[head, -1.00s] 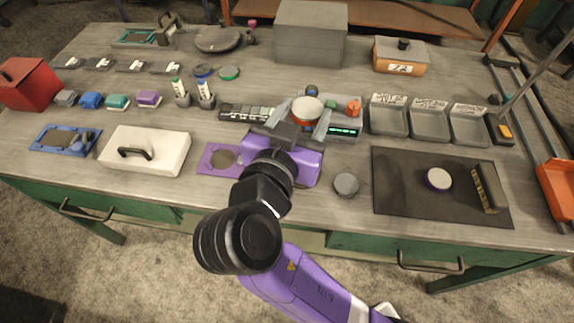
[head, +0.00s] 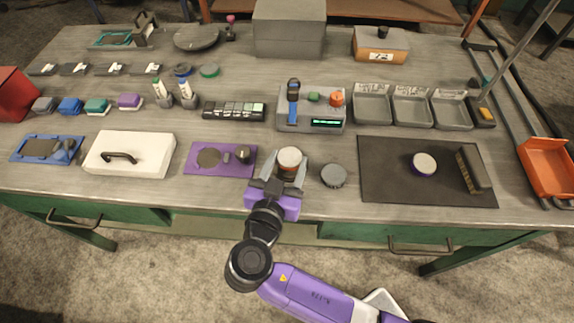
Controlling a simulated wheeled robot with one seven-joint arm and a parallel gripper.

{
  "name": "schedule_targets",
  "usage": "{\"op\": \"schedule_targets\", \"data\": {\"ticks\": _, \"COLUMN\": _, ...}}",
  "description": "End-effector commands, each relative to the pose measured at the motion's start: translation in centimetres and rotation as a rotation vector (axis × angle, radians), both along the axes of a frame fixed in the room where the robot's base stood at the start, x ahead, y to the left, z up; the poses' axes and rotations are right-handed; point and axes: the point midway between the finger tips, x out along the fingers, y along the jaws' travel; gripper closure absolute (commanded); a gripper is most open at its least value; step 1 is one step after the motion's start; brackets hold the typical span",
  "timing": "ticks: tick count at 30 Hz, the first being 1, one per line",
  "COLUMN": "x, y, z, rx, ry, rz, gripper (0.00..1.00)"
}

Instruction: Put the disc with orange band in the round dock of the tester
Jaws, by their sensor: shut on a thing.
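The disc with orange band (head: 290,158), pale on top, sits between the fingertips of my gripper (head: 288,168). My gripper is shut on it, in front of the tester and apart from it in the picture. I cannot tell how high the disc is above the bench. The grey tester (head: 325,114) stands behind it, with a lit green display, a green button, an orange knob and a blue upright piece with a dark top at its left. I cannot make out the round dock clearly.
A grey round piece (head: 333,175) lies just right of my gripper. A purple board (head: 190,163) lies to the left. A dark mat (head: 385,185) at the right holds a purple-banded disc (head: 424,163) and a brush. Grey trays (head: 372,117) stand right of the tester.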

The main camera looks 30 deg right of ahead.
Motion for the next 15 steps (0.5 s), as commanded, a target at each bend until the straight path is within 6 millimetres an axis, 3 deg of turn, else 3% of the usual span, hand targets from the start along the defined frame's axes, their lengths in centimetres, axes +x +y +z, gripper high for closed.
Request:
{"op": "schedule_targets", "data": {"ticks": 4, "x": 0.0, "y": 0.1, "z": -1.4, "rx": -0.002, "ry": -0.001, "rz": 0.002, "gripper": 1.0}}
{"op": "schedule_targets", "data": {"ticks": 15, "x": 0.0, "y": 0.0, "z": -1.8, "rx": -0.001, "ry": -0.002, "rz": 0.001, "gripper": 1.0}}
